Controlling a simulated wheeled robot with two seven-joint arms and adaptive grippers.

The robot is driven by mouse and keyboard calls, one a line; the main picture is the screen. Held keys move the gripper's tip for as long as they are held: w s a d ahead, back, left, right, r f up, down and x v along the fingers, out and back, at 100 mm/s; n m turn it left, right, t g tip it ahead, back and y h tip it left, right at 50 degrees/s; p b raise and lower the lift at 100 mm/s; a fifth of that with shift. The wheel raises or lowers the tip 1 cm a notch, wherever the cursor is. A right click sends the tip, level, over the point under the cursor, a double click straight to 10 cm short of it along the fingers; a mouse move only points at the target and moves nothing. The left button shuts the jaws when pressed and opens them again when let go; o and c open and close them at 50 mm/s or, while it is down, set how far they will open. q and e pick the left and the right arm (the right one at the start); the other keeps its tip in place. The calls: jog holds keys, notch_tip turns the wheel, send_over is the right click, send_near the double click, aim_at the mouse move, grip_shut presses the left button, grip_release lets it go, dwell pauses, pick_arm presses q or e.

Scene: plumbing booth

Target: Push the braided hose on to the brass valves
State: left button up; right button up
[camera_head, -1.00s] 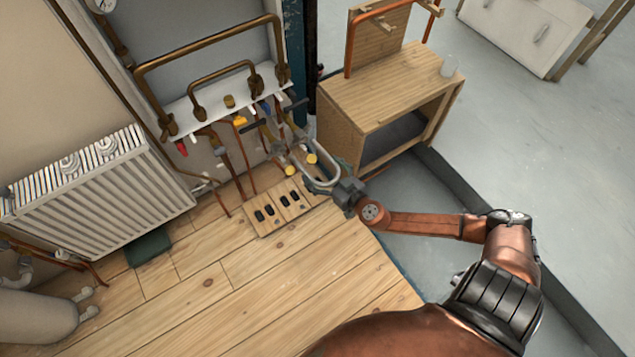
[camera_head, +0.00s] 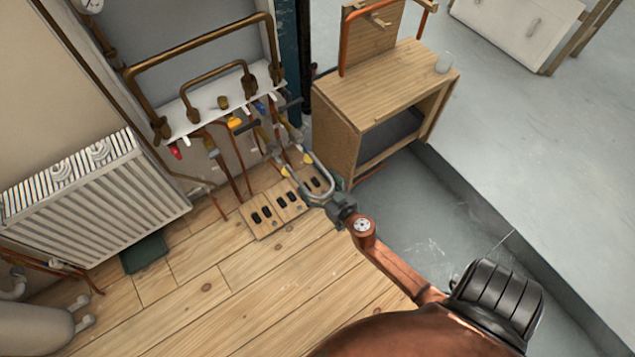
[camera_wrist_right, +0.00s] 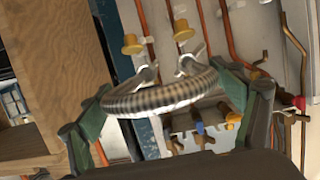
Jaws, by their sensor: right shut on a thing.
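The braided hose (camera_wrist_right: 165,97) is a grey U-shaped loop with metal ends. In the head view, the hose (camera_head: 322,170) is over the right side of the wooden floor, by the foot of the pipe wall. My right gripper (camera_head: 324,190) is shut on it; in the wrist view, the green fingers of the gripper (camera_wrist_right: 165,110) lie on either side of the loop. Two brass valves (camera_wrist_right: 131,45) (camera_wrist_right: 182,30) show beyond the hose ends in the wrist view. The ends point towards them; I cannot tell whether they touch. My left gripper is out of view.
A wooden cabinet (camera_head: 385,85) stands close to the right of the gripper. Copper pipes with coloured valve handles (camera_head: 235,123) run down the wall. A wooden board with black slots (camera_head: 274,212) lies left of the gripper. A white radiator (camera_head: 95,195) is far left.

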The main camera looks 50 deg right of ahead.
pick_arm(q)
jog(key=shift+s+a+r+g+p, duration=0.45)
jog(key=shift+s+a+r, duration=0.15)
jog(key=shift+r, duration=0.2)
pick_arm(e)
jog(key=w+d, duration=0.1)
jog(key=w, duration=0.5)
jog(key=shift+w+d, duration=0.15)
jog(key=shift+d, duration=0.1)
jog(key=shift+r, duration=0.1)
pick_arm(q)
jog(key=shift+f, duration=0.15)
pick_arm(e)
jog(key=shift+a, duration=0.1)
